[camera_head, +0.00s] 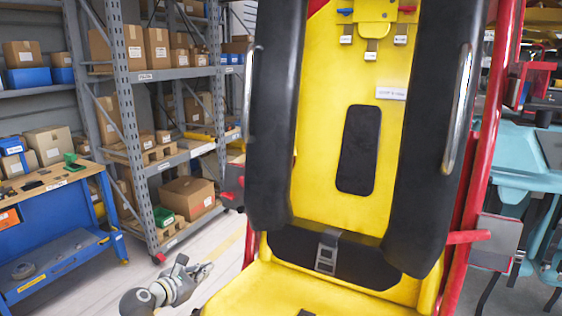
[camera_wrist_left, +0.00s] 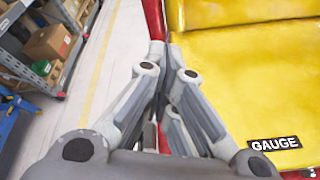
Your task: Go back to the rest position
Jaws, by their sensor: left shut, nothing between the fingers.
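My left gripper (camera_head: 203,270) is low in the head view, just left of the yellow seat (camera_head: 310,295). Its fingers are shut with nothing between them. In the left wrist view my left gripper (camera_wrist_left: 165,50) points along the seat's red frame edge (camera_wrist_left: 154,18). The yellow seat surface (camera_wrist_left: 245,85) lies to its right there. I cannot tell whether the fingertips touch the frame. My right gripper is in neither view.
Black padded restraints (camera_head: 270,120) flank the yellow backrest (camera_head: 325,60). A red post (camera_head: 490,130) and lever (camera_head: 468,237) stand at the right. A blue workbench (camera_head: 60,245) and grey shelves (camera_head: 122,110) with boxes are at the left. Floor between bench and seat is clear.

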